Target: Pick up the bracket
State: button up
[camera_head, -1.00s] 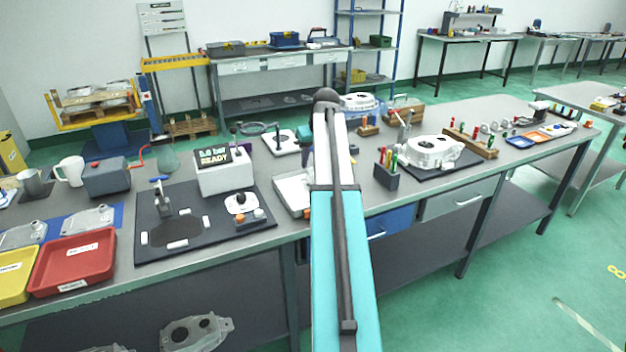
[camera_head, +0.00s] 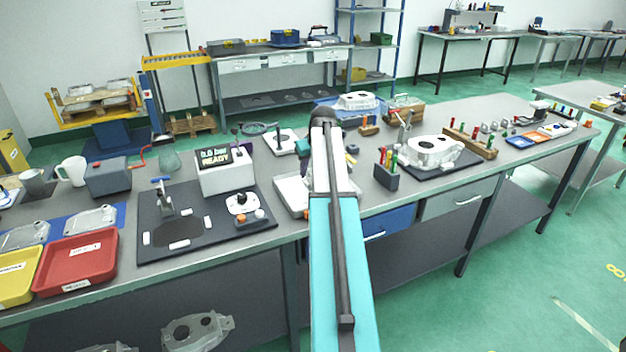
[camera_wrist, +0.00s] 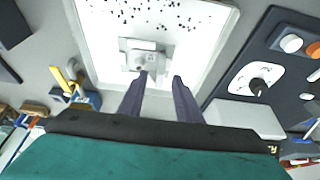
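The bracket (camera_wrist: 144,56) is a small pale grey casting with a flat plate, lying in the white tray (camera_wrist: 215,62) in the wrist view. The two dark fingers of my gripper (camera_wrist: 160,76) are spread apart, with nothing seen between them. Their tips appear at the near edge of the bracket; whether they touch it I cannot tell. In the head view the tray (camera_head: 287,198) shows at the bench's front edge, left of my arm. My arm hides the bracket and most of my gripper there.
In the head view, a dark test mat with a display box (camera_head: 222,170) is left of the tray. A marker holder (camera_head: 387,177) and a large white casting (camera_head: 433,150) stand to the right. In the wrist view, yellow- and blue-coloured items (camera_wrist: 80,92) lie left of my gripper.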

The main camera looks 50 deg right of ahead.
dwell(0.3)
grip_shut()
jog(key=shift+r, duration=0.1)
jog(key=shift+d+r+b, duration=0.1)
jog(key=shift+r+b, duration=0.5)
jog(key=shift+r, duration=1.05)
jog(key=s+a+b, duration=0.1)
jog(key=s+a, duration=0.3)
jog(key=s, duration=0.3)
jog(key=s+a+r+b, duration=0.1)
jog(key=s+a, duration=0.3)
jog(key=s, duration=0.2)
jog(key=shift+s+a+r+b, duration=0.2)
jog(key=shift+s+r+b, duration=0.05)
jog(key=shift+s+b, duration=0.1)
